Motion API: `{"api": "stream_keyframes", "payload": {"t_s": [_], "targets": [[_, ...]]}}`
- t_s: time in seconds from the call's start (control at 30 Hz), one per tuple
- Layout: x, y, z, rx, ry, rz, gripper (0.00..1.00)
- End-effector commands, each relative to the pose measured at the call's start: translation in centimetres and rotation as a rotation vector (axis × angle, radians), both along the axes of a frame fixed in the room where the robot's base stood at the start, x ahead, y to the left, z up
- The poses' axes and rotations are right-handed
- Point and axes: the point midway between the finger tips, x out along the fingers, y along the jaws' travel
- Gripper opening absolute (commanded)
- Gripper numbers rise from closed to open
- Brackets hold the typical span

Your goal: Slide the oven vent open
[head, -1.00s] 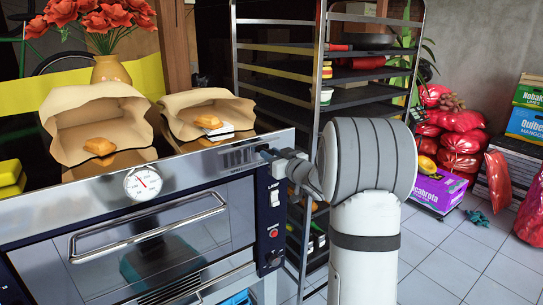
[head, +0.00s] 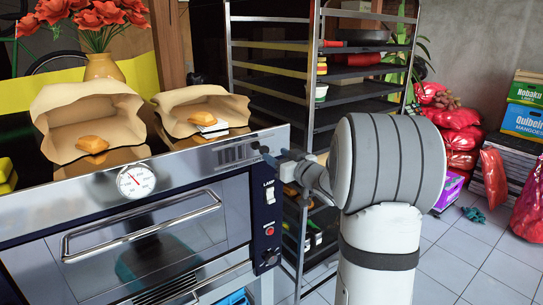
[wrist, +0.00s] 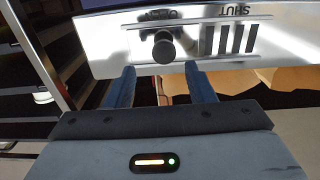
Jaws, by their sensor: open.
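The oven (head: 150,215) stands at the left with a steel top panel. Its vent slots (head: 234,153) are at the panel's right end; in the wrist view they are dark bars (wrist: 229,39) beside a round black knob (wrist: 163,47). The word SHUT shows upside down near the bars; lettering by the knob is hard to read. I cannot tell how far the vent is open. My gripper (head: 268,156) is at the panel's right end. Its blue fingers (wrist: 161,76) are open and empty, spread to either side of the knob's line, their tips just short of the knob.
Paper bags (head: 85,125) with bread stand on the oven top behind the vent, near a round gauge (head: 136,180). A rack (head: 315,60) stands close behind my arm. Red sacks (head: 460,140) and boxes (head: 525,105) are at the right; tiled floor there is partly clear.

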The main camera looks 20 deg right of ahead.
Motion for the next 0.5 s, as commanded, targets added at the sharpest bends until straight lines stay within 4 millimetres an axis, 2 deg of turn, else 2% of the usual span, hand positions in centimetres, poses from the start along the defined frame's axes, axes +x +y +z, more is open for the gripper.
{"api": "stream_keyframes", "payload": {"t_s": [0.1,0.2,0.5], "targets": [[-1.7,-0.6,-0.1,-0.002,-0.001,-0.003,0.49],[-2.5,-0.7,0.0,0.000,0.000,-0.002,0.49],[-2.8,-0.8,0.0,0.000,0.000,0.000,0.49]]}}
